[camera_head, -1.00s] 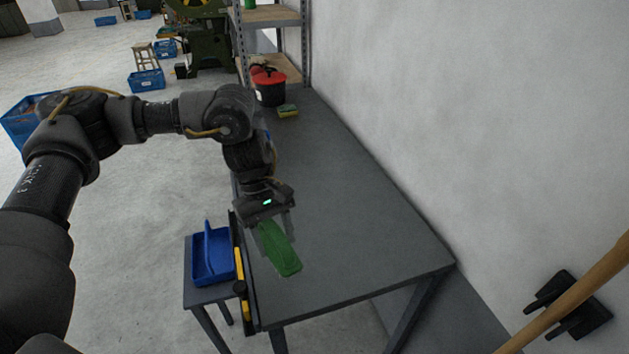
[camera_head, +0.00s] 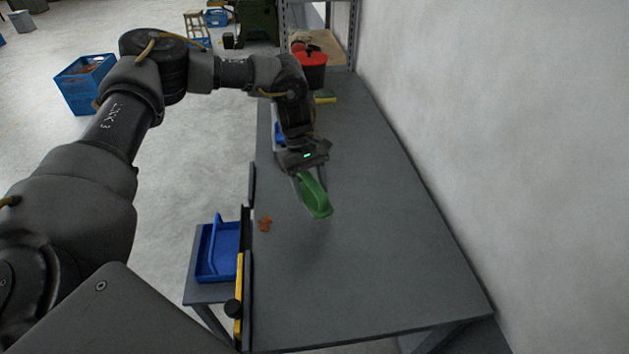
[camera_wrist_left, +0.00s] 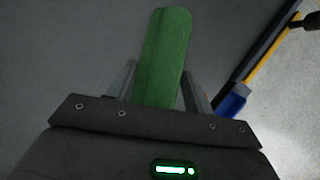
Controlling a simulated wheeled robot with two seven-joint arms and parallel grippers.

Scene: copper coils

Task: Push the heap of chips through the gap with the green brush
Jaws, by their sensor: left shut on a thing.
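The green brush (camera_head: 316,197) is held in my left gripper (camera_head: 306,176) over the table; I cannot tell whether it touches the top. In the left wrist view the brush (camera_wrist_left: 166,55) stands between the two fingers. The heap of chips (camera_head: 265,224) is small and reddish-brown. It lies on the table near the left edge, left of and nearer than the brush, apart from it. The gap (camera_head: 250,215) is between two dark edge strips, just left of the chips. My right gripper is not in view.
A blue tray (camera_head: 205,268) sits on a lower stand outside the table's left edge. A yellow bar (camera_head: 239,295) with a black knob runs along the near left edge. A red-lidded pot (camera_head: 310,72) and a sponge (camera_head: 325,97) are at the far end. The table's near part is clear.

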